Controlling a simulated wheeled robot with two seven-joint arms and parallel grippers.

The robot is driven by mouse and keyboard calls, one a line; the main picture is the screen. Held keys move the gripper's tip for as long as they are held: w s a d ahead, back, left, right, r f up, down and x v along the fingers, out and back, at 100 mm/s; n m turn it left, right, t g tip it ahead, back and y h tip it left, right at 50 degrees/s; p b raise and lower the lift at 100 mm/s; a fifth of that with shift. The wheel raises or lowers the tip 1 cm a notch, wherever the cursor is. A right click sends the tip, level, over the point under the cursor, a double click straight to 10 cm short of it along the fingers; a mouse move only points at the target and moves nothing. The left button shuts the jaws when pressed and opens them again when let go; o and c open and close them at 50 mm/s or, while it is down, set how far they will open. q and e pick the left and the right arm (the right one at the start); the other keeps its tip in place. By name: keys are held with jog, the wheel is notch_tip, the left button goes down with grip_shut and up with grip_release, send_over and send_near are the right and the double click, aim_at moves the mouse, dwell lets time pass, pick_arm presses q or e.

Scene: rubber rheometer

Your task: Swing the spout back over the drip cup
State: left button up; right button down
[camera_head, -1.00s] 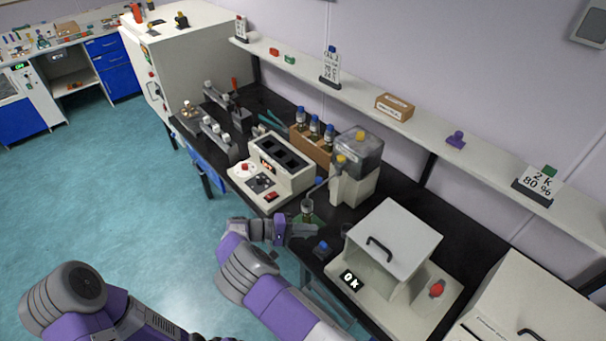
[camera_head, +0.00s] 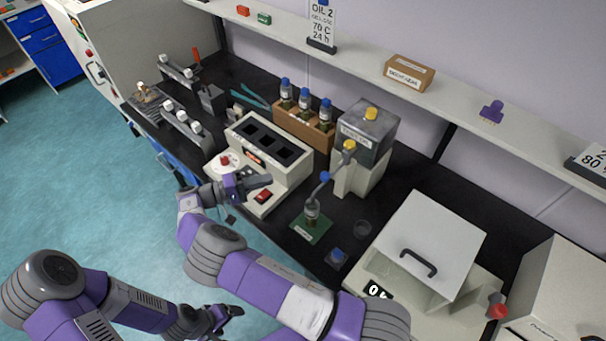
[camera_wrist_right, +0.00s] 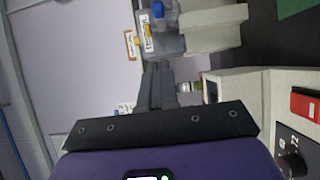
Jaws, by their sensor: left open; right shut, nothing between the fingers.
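The grey spout (camera_head: 335,167) runs from the yellow-knobbed front of the oil dispenser (camera_head: 364,135), past a blue knob, down to a small open bottle (camera_head: 312,211) on a green mat (camera_head: 314,230). Its end is over the bottle; contact cannot be told. My left gripper (camera_head: 230,314) is open and empty, low in front.
The beige block unit (camera_head: 288,174) with a red switch stands left of the bottle. A wooden rack (camera_head: 290,124) of blue-capped bottles is behind. A blue cap (camera_head: 337,256) lies near the bench edge. A lidded machine (camera_head: 430,245) stands at right.

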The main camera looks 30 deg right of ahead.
jog(key=s+d+p, duration=0.3)
jog(key=s+d, duration=0.1)
jog(key=d, duration=0.8)
jog(key=shift+d+f, duration=0.15)
jog(key=shift+d, duration=0.05)
jog(key=shift+s, duration=0.15)
dwell(0.4)
